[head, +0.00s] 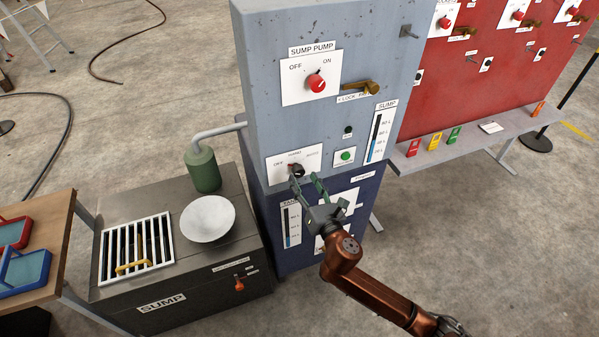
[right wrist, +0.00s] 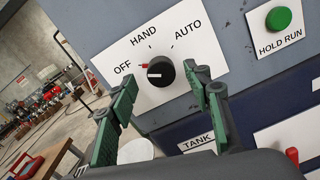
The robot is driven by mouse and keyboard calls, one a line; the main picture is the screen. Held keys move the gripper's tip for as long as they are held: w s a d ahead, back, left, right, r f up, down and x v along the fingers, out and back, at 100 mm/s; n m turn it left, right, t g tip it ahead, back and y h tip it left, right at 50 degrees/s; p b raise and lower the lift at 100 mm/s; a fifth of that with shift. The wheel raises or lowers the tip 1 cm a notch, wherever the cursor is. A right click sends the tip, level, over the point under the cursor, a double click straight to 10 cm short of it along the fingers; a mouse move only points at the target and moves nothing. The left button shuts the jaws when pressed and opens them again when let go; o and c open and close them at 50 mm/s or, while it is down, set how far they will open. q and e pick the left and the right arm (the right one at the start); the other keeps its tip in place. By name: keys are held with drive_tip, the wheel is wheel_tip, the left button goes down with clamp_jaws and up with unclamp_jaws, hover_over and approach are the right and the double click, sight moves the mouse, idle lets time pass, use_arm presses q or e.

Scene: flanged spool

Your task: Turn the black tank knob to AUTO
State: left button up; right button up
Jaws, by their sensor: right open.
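The black tank knob (right wrist: 160,71) sits on a white plate (right wrist: 120,58) marked OFF, HAND and AUTO. Its white line points left, toward OFF, with a small red mark beside it. The knob also shows in the head view (head: 297,170), low on the grey cabinet, partly covered by my fingers. My right gripper (head: 307,179) is open in front of the plate. In the right wrist view my right gripper (right wrist: 162,76) has one green finger on each side of the knob, apart from it. I cannot tell how deep the fingertips reach. My left gripper is not in view.
The green HOLD RUN button (right wrist: 278,18) is right of the plate. Above are the red SUMP PUMP knob (head: 316,83) and a brass lock lever (head: 362,88). A sump tank (head: 180,270) stands left, and a shelf (head: 470,140) with coloured tags right.

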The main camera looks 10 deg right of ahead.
sight(300, 173)
drive_tip(key=shift+w+a+b, duration=0.2)
drive_tip(key=shift+w+a, duration=0.05)
drive_tip(key=shift+w, duration=0.95)
drive_tip(key=shift+w+a+b, duration=0.2)
drive_tip(key=shift+w, duration=0.95)
drive_tip(key=c, duration=1.2)
